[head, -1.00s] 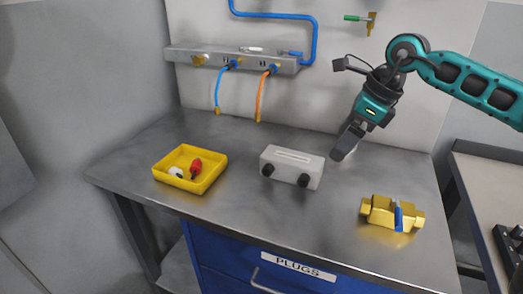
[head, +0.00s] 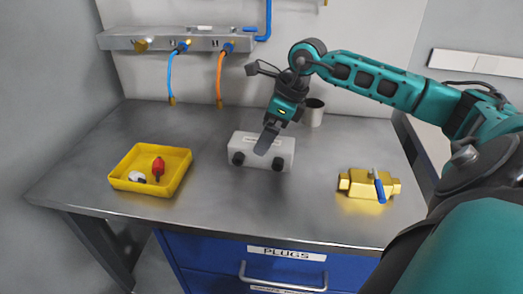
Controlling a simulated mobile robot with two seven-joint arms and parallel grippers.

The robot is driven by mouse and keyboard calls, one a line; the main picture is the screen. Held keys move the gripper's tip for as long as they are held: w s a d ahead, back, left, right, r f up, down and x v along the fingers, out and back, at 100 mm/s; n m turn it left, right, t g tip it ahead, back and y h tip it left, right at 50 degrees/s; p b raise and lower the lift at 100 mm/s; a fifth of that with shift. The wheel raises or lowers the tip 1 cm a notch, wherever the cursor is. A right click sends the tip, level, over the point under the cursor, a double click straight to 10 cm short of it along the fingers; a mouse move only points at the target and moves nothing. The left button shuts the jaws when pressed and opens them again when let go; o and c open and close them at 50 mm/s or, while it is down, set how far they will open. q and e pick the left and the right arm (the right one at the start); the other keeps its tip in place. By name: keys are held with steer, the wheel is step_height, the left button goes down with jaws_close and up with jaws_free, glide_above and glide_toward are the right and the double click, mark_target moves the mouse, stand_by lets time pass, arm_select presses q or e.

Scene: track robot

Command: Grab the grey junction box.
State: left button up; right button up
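The grey junction box (head: 243,147) sits on the metal workbench (head: 225,205), with two black round fittings low on its front. My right gripper (head: 266,139) points down at the box from above and covers part of its top and front in the head view. I cannot tell whether it touches the box. Its fingers overlap in this view, so their opening is hidden. My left gripper is not in view.
A yellow tray (head: 142,189) with a red and a white plug stands to the left. A brass valve (head: 358,184) with a blue lever lies to the right. Blue and orange hoses hang from the wall manifold (head: 200,41).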

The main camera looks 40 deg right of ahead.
steer(key=x, duration=0.4)
steer(key=shift+s+a, duration=0.25)
steer(key=shift+a, duration=0.05)
steer(key=shift+w+a+f, duration=0.1)
steer(key=shift+w+f, duration=0.1)
steer(key=shift+f, duration=0.3)
steer(key=shift+c, duration=0.4)
steer(key=shift+r, duration=0.1)
steer(key=c, duration=1.3)
